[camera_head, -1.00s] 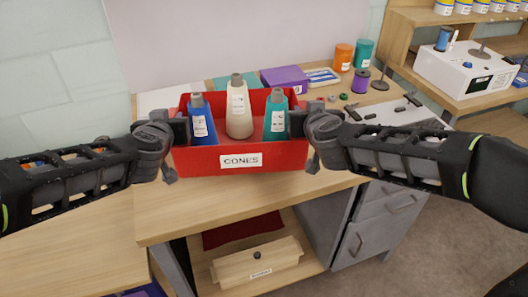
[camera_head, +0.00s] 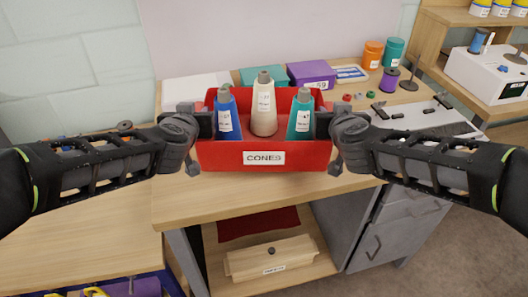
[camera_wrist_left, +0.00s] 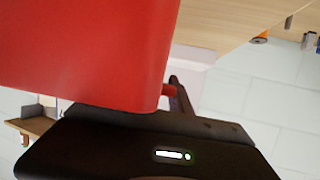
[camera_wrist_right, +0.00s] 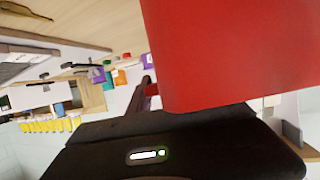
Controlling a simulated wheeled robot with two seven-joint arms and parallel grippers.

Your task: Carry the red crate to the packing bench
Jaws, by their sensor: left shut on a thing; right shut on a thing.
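The red crate (camera_head: 310,156) has a white label reading CONES on its front. It holds a blue cone, a cream cone (camera_head: 264,108) and a teal cone (camera_head: 300,118), all upright. My left gripper (camera_head: 207,124) is shut on the crate's left end and my right gripper (camera_head: 323,124) is shut on its right end. The crate's red wall fills part of the left wrist view (camera_wrist_left: 90,50) and the right wrist view (camera_wrist_right: 230,55). The crate is in front of a wooden bench (camera_head: 180,205); I cannot tell whether it touches the top.
Behind the crate are a purple box (camera_head: 312,74), a teal box and white sheets. Orange and teal spools (camera_head: 393,52) stand at the back right. A white machine (camera_head: 485,72) sits on a right-hand table. A wooden box (camera_head: 270,259) lies on the shelf below.

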